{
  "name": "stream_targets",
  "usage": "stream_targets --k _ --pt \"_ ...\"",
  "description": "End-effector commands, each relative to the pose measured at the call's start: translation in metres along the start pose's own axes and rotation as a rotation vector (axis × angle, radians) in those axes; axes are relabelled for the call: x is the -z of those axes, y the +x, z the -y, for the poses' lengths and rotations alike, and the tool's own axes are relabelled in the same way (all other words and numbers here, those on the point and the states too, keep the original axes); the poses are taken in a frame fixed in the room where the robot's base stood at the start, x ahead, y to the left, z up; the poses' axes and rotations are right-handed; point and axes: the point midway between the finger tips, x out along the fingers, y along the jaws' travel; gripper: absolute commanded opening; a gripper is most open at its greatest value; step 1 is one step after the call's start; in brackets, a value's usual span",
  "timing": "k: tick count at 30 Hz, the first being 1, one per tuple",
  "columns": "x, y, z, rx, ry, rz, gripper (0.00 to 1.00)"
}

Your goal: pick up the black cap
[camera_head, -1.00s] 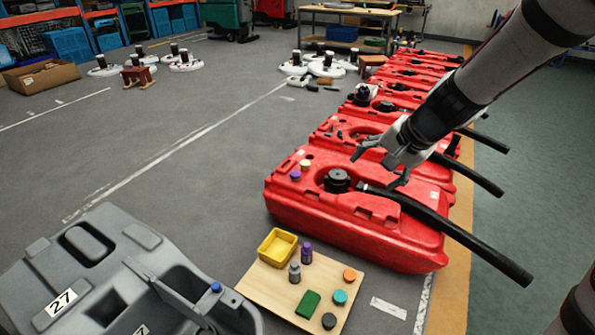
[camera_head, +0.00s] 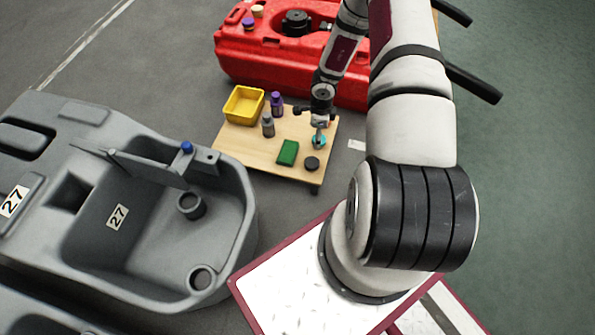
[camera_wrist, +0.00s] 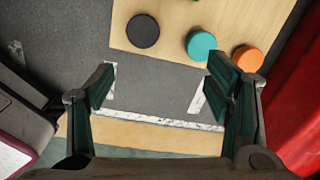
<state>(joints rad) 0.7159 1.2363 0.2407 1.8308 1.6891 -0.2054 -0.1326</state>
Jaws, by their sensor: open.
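The black cap (camera_head: 312,163) is a small round disc lying on the front right corner of the wooden board (camera_head: 235,147). In the wrist view the black cap (camera_wrist: 143,31) is at the top, beyond the fingertips and a little left of the middle. The orange cap (camera_wrist: 248,58) lies right of the teal one.
The board also holds a yellow tray (camera_head: 244,106), a purple bottle (camera_head: 277,104), a grey bottle (camera_head: 268,124) and a green block (camera_head: 288,152). A red tank (camera_head: 245,62) with its own black lid (camera_head: 296,22) stands behind. A grey tank (camera_head: 90,190) is at left.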

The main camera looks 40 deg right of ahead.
Motion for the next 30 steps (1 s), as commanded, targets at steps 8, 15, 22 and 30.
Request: stream_targets --k 8,15,22,30 --pt "0.013 0.046 -0.023 -0.059 0.08 -0.026 0.72" --pt "0.013 0.092 -0.026 -0.059 0.075 -0.026 0.72" --pt "0.014 0.117 -0.027 -0.057 0.076 -0.025 0.72" --pt "0.013 0.13 -0.027 -0.057 0.076 -0.025 0.72"
